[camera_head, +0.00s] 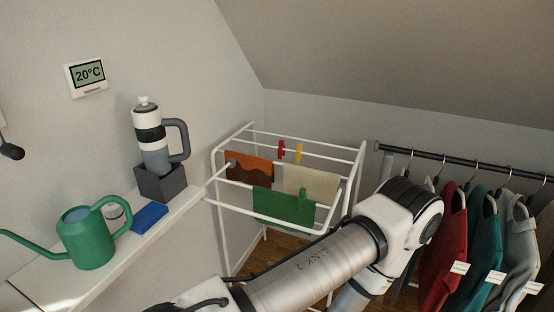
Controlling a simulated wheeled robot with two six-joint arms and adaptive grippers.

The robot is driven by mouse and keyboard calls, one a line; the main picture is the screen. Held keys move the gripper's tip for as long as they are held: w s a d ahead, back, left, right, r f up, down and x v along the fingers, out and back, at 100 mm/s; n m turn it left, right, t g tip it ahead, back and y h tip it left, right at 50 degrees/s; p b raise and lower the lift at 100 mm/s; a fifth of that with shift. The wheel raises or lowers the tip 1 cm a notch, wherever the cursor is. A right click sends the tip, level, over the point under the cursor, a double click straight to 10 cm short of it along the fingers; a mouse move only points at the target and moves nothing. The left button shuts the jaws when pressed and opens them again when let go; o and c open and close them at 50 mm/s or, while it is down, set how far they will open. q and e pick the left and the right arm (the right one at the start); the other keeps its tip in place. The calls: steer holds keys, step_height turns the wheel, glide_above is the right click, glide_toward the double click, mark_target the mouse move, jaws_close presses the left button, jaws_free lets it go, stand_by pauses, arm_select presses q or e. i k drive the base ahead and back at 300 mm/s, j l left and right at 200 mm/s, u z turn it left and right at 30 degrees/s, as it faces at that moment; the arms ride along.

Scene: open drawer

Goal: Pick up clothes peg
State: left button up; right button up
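A red clothes peg (281,150) and a yellow clothes peg (298,152) sit on a bar of the white drying rack (258,128), in the middle of the head view. A green peg-like piece (303,194) stands at the top edge of the green cloth (275,207). A small grey piece (232,164) sits by the brown cloth at the rack's left side; I cannot tell what it is. One of my arms crosses the lower right in front of the rack, its elbow right of the rack. Neither gripper shows in this view.
A white shelf (112,262) on the left holds a green watering can (88,240), a blue block (149,217) and a bottle (152,140) in a dark grey box (160,187). A beige cloth (318,183) hangs on the rack. A clothes rail (450,158) with several garments stands right.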

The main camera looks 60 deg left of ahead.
mark_target(302, 192)
steer(key=u, duration=1.7)
steer(key=k+j+z, duration=0.1)
steer(key=z, duration=0.4)
